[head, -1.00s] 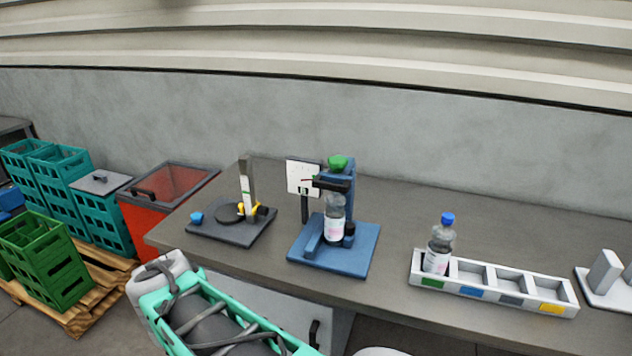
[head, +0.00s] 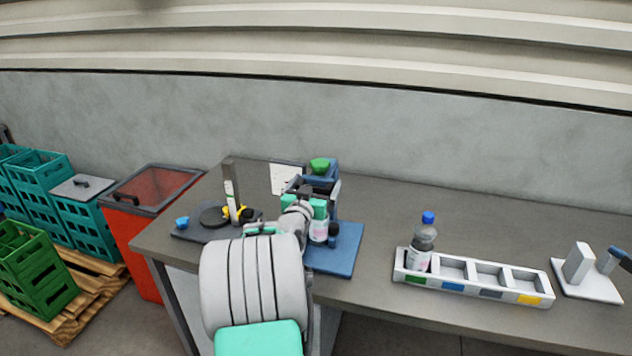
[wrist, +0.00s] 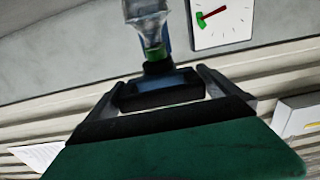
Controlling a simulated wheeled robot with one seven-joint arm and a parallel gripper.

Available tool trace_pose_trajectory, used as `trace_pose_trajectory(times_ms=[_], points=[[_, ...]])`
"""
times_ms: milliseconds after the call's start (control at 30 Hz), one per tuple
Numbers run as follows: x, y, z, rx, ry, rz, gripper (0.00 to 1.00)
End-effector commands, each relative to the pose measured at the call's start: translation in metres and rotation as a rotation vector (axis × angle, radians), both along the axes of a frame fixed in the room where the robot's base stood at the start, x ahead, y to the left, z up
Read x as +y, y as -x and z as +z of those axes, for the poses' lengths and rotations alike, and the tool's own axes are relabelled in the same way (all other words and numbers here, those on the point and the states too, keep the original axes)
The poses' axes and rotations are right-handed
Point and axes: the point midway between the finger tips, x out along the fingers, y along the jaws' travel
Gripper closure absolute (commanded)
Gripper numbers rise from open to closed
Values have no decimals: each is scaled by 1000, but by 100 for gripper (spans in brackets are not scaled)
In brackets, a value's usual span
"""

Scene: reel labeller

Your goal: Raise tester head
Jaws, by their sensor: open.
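The blue tester (head: 345,240) stands on the bench with a green knob (head: 320,165) on top of its column. A labelled bottle (head: 319,230) stands in it, partly hidden by my arm. My gripper (head: 316,188) is at the tester's upper part. In the tilted, inverted wrist view, my gripper (wrist: 160,86) is open, with a finger on each side of the dark, blue-faced tester head (wrist: 160,92). I cannot tell whether the fingers touch it. The bottle's clear neck and green cap (wrist: 154,54) show right by the head. The white dial (wrist: 222,22) has a red needle.
A dark stand (head: 190,230) with a blue cap is left of the tester. A white rack (head: 470,280) holding a blue-capped bottle (head: 424,238) is right. A red bin (head: 150,200) and crates stand left of the bench. The bench between tester and rack is clear.

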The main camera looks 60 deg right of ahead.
Motion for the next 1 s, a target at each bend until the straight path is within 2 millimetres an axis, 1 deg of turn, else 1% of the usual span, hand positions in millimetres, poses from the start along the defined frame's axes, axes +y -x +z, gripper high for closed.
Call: trace_pose_trajectory(times_ms=[200,233,1000], points=[[-1,-1,0,0,0,1,0],[-1,-1,0,0,0,1,2],[0,-1,0,0,-1,1,65]])
